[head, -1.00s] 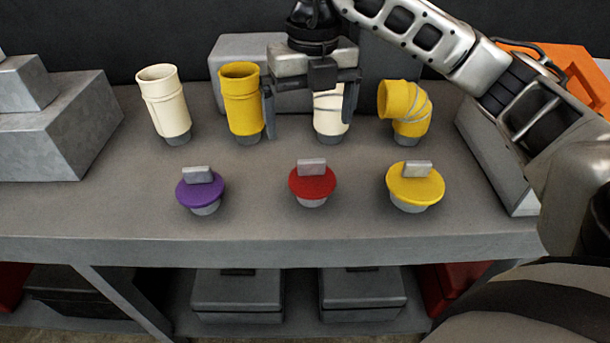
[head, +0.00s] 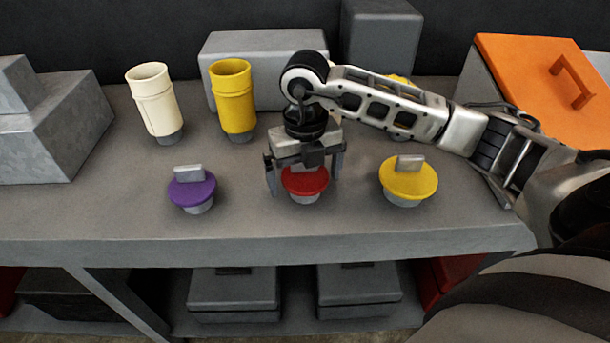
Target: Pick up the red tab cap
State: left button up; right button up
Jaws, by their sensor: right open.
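The red tab cap (head: 304,184) is a round red disc on a grey base, standing on the grey bench near its front, between the purple and yellow caps. My right gripper (head: 305,187) is open over it, with one finger to the left and one to the right of the disc. The cap's tab is hidden behind the gripper body. Whether the fingers touch the disc I cannot tell. My left gripper is not in view.
A purple tab cap (head: 192,192) stands to the left and a yellow tab cap (head: 408,183) to the right. Behind are a cream pipe (head: 155,100) and a yellow pipe (head: 233,97). A yellow elbow is mostly hidden behind my arm. An orange-lidded box (head: 535,75) stands back right.

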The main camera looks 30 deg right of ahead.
jog(key=shift+f, duration=0.65)
jog(key=c, duration=1)
jog(key=shift+r, duration=0.1)
